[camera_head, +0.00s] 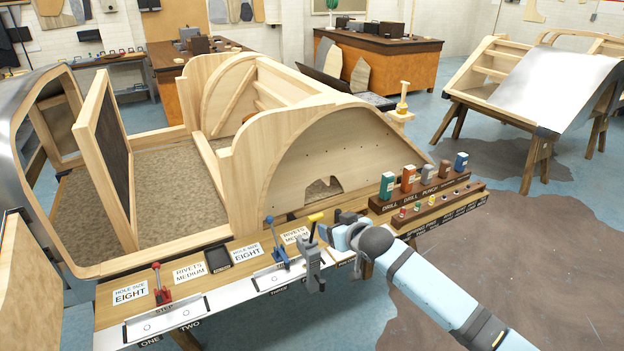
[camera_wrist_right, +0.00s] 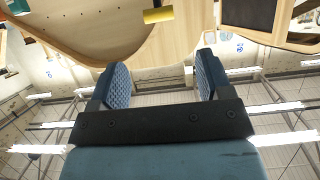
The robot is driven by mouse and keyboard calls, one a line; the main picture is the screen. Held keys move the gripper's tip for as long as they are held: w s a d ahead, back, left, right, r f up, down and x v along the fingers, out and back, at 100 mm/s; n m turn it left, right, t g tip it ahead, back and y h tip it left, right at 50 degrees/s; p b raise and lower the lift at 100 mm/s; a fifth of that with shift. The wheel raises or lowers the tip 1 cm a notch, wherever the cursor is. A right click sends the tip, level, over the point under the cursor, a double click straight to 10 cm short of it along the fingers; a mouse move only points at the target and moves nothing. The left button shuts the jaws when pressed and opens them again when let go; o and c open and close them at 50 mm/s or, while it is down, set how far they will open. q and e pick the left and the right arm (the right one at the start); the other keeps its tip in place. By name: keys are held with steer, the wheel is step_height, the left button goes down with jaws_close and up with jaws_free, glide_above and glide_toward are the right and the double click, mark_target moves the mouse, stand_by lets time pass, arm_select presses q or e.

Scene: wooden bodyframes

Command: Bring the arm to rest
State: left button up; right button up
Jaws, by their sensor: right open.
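My right arm (camera_head: 430,290) reaches in from the lower right in the head view. Its right gripper (camera_head: 335,228) is over the front of the workbench, close beside a grey tool with a yellow handle (camera_head: 315,218). In the right wrist view the right gripper (camera_wrist_right: 163,78) is open, with two blue ribbed pads apart and nothing between them. The yellow handle (camera_wrist_right: 158,15) shows beyond the pads there, apart from them. My left gripper is not in view.
A drill and punch rack (camera_head: 428,199) stands right of the gripper. The floor at right (camera_head: 540,255) is clear.

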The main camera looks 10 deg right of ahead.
steer(key=s+a+f, duration=0.2)
steer(key=s+f, duration=0.7)
steer(key=s, duration=0.1)
steer(key=s+d+f, duration=0.2)
steer(key=s+f, duration=0.1)
steer(key=s, duration=0.7)
steer(key=s+d+f+g+h, duration=0.1)
steer(key=s+f, duration=0.3)
steer(key=s, duration=0.6)
steer(key=s+d+f+m, duration=0.1)
steer(key=s+d+f, duration=0.1)
steer(key=s, duration=0.8)
steer(key=shift+d+f, duration=0.3)
steer(key=shift+f, duration=0.4)
